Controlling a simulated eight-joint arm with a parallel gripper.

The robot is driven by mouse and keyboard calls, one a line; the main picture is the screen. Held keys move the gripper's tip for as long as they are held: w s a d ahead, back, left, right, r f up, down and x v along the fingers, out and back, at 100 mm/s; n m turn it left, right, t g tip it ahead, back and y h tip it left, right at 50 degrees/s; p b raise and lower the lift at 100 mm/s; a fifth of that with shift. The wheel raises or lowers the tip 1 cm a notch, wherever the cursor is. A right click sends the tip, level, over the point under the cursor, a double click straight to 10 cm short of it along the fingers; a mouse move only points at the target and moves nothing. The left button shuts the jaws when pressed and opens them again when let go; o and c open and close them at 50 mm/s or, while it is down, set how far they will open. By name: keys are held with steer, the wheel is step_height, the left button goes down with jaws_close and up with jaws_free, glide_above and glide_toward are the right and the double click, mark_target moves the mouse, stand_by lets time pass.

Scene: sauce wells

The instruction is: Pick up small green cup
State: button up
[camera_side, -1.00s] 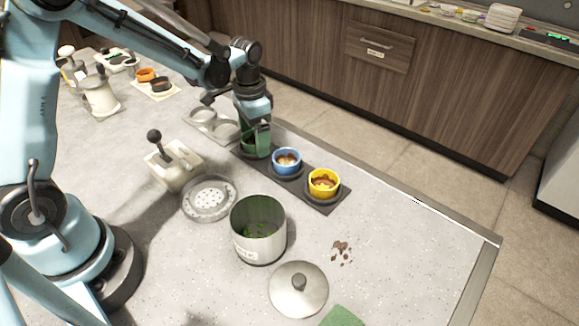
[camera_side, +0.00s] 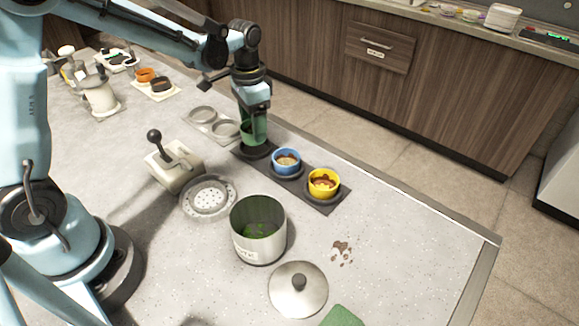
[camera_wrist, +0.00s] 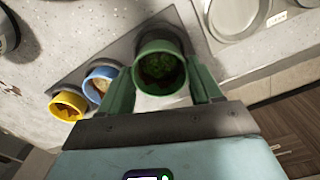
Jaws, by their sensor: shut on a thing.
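The small green cup (camera_side: 252,133) is held in my gripper (camera_side: 255,128), a little above the dark holder tray (camera_side: 322,199). In the wrist view the green cup (camera_wrist: 159,70) sits between my gripper's two green fingers (camera_wrist: 162,92), which are shut on its sides. Its open top faces the wrist camera, and green contents show inside. In the side view the fingers hide part of the cup. The cup's round well (camera_side: 258,151) shows empty and dark just below it.
A blue cup (camera_side: 286,161) and a yellow cup (camera_side: 323,184) stand in the tray's other wells. A steel pot (camera_side: 258,230), its lid (camera_side: 298,289), a perforated dish (camera_side: 209,198) and a lever device (camera_side: 174,163) stand nearby. The counter's right side is mostly clear.

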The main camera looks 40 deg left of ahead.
steer(key=s+d+r, duration=0.5)
steer(key=d+r, duration=0.2)
steer(key=d, duration=0.3)
steer(key=shift+s+d+r, duration=0.15)
steer(key=shift+d+r, duration=0.05)
steer(key=shift+r, duration=0.2)
steer(key=shift+r, duration=0.15)
steer(key=s+d+r+m, duration=0.1)
steer(key=s+d+m, duration=0.3)
steer(key=s+m, duration=0.4)
steer(key=s+d+r+m, duration=0.1)
steer(key=s+d+m, duration=0.4)
steer(key=s, duration=0.5)
steer(key=w+r+m+h, duration=0.1)
steer(key=w+h, duration=0.5)
steer(key=h, duration=1)
steer(key=shift+w+a+r+h, duration=0.2)
steer(key=shift+a+r+h, duration=0.05)
steer(key=shift+r+h, duration=0.15)
stand_by(0.3)
stand_by(0.3)
